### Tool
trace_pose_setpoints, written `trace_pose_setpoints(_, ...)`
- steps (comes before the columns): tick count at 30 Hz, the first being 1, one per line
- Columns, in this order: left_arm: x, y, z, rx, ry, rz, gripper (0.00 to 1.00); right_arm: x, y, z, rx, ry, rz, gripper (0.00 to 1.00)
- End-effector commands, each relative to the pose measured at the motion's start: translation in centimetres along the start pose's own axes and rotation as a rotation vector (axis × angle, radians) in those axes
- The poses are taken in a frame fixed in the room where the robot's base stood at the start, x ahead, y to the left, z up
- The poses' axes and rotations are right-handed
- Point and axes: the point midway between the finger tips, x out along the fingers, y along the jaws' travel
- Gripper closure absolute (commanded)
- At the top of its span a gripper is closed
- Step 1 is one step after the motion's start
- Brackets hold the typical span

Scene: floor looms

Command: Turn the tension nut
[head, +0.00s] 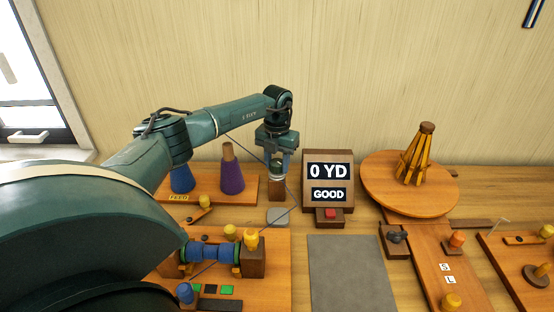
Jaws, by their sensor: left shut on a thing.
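My left arm reaches in from the left, and its gripper (277,165) points down at the top of a small wooden post (277,192) on the table. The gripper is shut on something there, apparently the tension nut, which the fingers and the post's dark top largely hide. A thin dark thread runs past the gripper and down toward the winder with a blue spool (206,252). My right gripper is not in view.
The display stand (343,203) reads "0 YD" and "GOOD" and has a red button (331,212). Blue and purple (231,177) cones stand on the feed board at left. A yarn swift (414,160) stands on a round board at right. A grey mat (352,275) lies bare in front.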

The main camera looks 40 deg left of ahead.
Motion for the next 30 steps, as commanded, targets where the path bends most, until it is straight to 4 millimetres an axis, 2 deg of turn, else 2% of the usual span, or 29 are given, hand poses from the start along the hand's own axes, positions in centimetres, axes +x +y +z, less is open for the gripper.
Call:
trace_pose_setpoints(15, -0.14, 0.04, 0.12, -0.023, -0.005, 0.0, 0.85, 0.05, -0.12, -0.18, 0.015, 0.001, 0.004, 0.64)
trace_pose_setpoints(16, -0.14, 0.04, 0.12, -0.022, -0.005, 0.0, 0.61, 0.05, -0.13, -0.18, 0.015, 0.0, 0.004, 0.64)
trace_pose_setpoints(23, -0.08, 0.03, 0.07, -0.022, -0.003, 0.0, 0.42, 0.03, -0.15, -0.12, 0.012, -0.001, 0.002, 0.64)
trace_pose_setpoints(30, -0.07, 0.01, 0.04, -0.021, -0.002, 0.0, 0.41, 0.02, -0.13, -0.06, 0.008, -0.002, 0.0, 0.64)
